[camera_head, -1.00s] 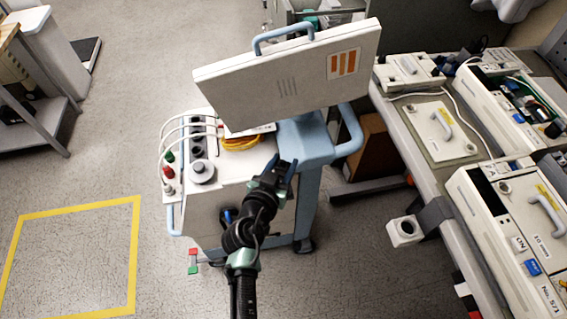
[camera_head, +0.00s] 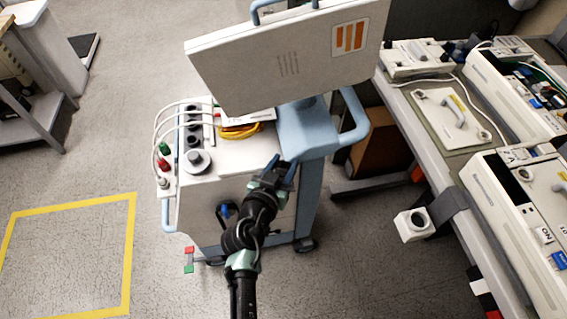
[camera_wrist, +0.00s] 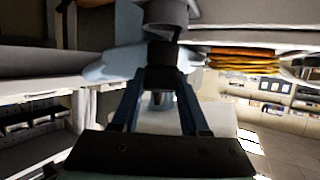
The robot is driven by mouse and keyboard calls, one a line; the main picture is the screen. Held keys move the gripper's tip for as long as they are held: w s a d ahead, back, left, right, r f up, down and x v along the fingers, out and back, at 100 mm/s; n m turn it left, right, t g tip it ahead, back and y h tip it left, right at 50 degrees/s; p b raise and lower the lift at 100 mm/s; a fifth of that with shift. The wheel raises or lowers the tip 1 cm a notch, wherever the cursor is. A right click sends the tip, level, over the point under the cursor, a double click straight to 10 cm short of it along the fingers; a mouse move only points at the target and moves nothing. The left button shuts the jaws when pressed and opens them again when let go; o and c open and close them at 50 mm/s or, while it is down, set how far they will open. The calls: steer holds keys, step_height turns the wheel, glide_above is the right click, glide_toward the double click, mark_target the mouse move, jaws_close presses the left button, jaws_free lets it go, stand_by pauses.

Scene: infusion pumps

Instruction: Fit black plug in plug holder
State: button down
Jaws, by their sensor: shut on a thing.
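My gripper (camera_head: 279,178) is in front of the cart's right front corner, below the back of the tilted screen. In the wrist view its two blue-black fingers (camera_wrist: 161,88) are shut on a small dark block, which looks like the black plug (camera_wrist: 162,54). In the head view the plug cannot be made out. A white box with a dark round opening (camera_head: 404,232) sticks out from the bench edge, right of my gripper. A row of black sockets (camera_head: 193,140) runs along the cart's left side. I cannot tell which one is the plug holder.
The cart (camera_head: 188,217) carries the screen (camera_head: 265,77), a yellow cable coil (camera_head: 240,131), and red (camera_head: 162,163) and green (camera_head: 164,148) plugs. The bench at right holds several pale devices (camera_head: 510,95). Floor is clear at left, around a yellow outline (camera_head: 131,250).

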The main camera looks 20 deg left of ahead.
steer(key=shift+f+b, duration=1.55)
steer(key=shift+b, duration=0.35)
steer(key=shift+c, duration=1.7)
jaws_free()
steer(key=v, duration=1.3)
